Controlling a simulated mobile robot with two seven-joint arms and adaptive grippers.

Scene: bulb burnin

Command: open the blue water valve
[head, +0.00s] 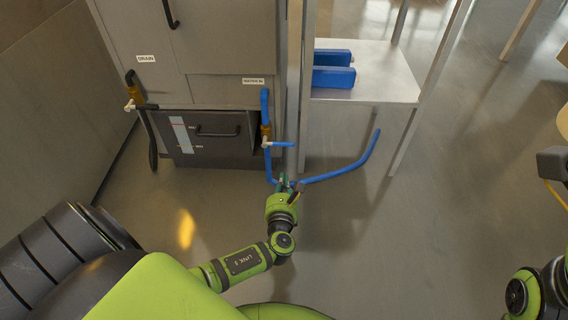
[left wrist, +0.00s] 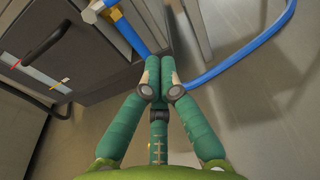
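The blue water valve (head: 266,131) is a brass body on the blue pipe under the WATER IN label. Its short lever (head: 281,144) has a pale hub and points right, roughly level, across the pipe. The valve shows partly at the top of the left wrist view (left wrist: 103,8). My left gripper (head: 285,183) is below and slightly right of the valve, apart from the lever. In the left wrist view its green fingers (left wrist: 160,68) are together with nothing visible between them. The blue hose passes behind them.
The blue hose (head: 340,174) curves right from below the valve. A DRAIN valve (head: 137,96) with a black hose is on the cabinet's left. A drawer (head: 212,151) lies between. A metal table (head: 385,75) holds blue objects (head: 333,77). Floor in front is clear.

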